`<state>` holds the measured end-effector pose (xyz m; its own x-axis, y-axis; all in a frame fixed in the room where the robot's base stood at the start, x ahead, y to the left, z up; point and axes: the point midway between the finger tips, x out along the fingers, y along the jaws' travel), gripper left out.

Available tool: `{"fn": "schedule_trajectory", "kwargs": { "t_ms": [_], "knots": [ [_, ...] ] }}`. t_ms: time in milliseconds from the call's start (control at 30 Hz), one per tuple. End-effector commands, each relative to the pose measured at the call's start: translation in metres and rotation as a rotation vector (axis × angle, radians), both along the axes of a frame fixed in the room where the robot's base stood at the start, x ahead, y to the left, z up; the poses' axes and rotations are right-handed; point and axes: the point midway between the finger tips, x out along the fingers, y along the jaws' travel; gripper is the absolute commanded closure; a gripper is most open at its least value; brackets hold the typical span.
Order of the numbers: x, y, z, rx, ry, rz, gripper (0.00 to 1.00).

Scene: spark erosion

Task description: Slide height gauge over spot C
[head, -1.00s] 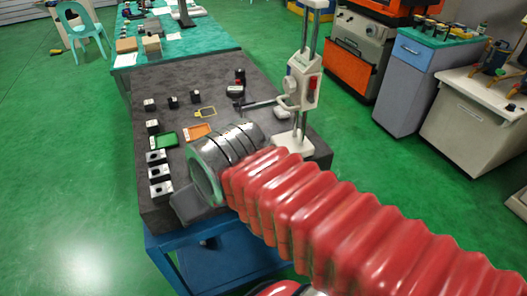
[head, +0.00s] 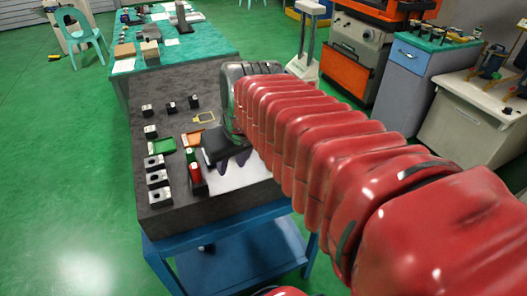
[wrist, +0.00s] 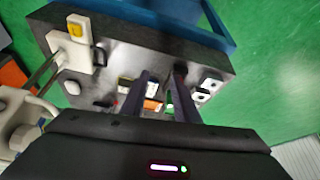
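The height gauge (head: 303,66) stands upright at the right back of the dark surface plate (head: 160,95). My arm hides its base in the head view. In the wrist view its white base (wrist: 72,55), with a yellow patch, is at upper left, and its column runs to lower left. My gripper (head: 232,164) is over the plate's front, left of the gauge and apart from it. In the wrist view my gripper (wrist: 164,74) has two dark fingers with an empty gap between them. No letter marking spot C is legible.
Several black-and-white blocks (head: 158,180) line the plate's left side. Green (head: 162,147), orange and yellow-framed (head: 204,118) pieces lie near the middle. A red and green item (head: 195,172) stands beside my gripper. A white sheet (head: 240,178) lies at the front.

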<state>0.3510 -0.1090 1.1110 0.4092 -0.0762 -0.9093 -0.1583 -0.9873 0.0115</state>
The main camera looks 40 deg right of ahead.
Motion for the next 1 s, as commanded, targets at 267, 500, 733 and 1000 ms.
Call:
{"fn": "schedule_trajectory", "kwargs": {
  "t_ms": [267, 500, 733, 1000],
  "knots": [
    [0.011, -0.08, 0.005, 0.011, 0.025, -0.091, 0.72],
    [0.009, -0.137, 0.007, 0.019, 0.033, -0.143, 0.72],
    [0.008, -0.147, 0.007, 0.02, 0.033, -0.148, 0.72],
    [0.009, -0.147, 0.006, 0.02, 0.034, -0.148, 0.72]
  ]
}}
